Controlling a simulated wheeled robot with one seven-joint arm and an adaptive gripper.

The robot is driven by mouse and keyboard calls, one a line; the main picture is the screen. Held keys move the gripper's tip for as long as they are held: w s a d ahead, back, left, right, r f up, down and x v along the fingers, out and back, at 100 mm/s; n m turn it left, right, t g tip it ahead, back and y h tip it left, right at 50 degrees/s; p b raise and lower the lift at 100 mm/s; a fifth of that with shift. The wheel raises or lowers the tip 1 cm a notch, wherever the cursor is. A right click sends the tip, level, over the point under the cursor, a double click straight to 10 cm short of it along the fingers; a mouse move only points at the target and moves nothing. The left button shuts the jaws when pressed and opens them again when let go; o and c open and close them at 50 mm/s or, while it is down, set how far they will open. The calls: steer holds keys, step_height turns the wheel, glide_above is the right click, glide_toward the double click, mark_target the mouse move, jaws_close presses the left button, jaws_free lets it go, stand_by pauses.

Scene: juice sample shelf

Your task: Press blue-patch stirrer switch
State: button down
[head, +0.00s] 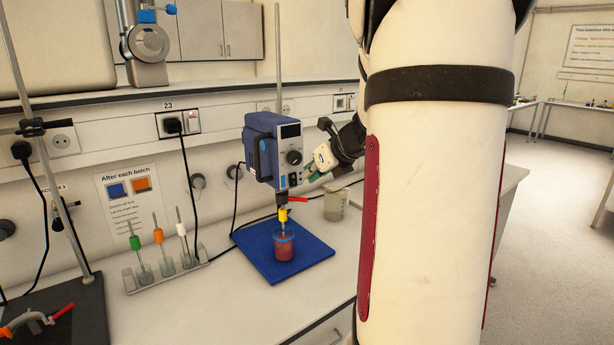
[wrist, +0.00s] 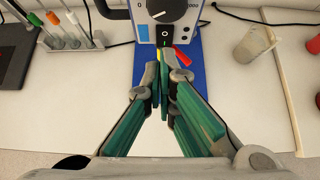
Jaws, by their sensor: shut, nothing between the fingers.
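The blue overhead stirrer (head: 273,150) is clamped on a rod above a blue mat (head: 315,250). Its front panel has a dial, and below it a black switch (wrist: 165,36) with a small green mark; the switch also shows in the head view (head: 293,179). A beaker of red liquid (head: 284,247) stands on the mat under the stirrer. My gripper (head: 308,180) is shut and empty, close to the lower front panel. In the wrist view its green fingertips (wrist: 164,78) point at the switch from just below it. I cannot tell whether they touch.
A rack of stirring rods (head: 165,272) with green, orange and white collars stands left of the mat. A red lever (head: 298,199) sticks out under the stirrer. A cloudy beaker (head: 335,206) stands right. Power cables hang along the wall.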

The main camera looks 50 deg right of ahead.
steer(key=w+r+v, duration=0.1)
steer(key=v, duration=0.6)
steer(key=shift+s+r+p, duration=0.25)
steer(key=shift+r+p, duration=0.1)
steer(key=shift+r, duration=0.15)
steer(key=shift+d, duration=0.1)
steer(key=s+a+n+g+y, duration=0.1)
steer(key=a+n+g+y, duration=0.25)
steer(key=a+n, duration=2)
steer(key=s+a+f+n+g+h, duration=0.1)
steer(key=s+a+f+n, duration=0.4)
steer(key=s+a+n, duration=0.6)
steer(key=a+n, duration=0.2)
steer(key=n, duration=0.2)
steer(key=shift+s, duration=0.15)
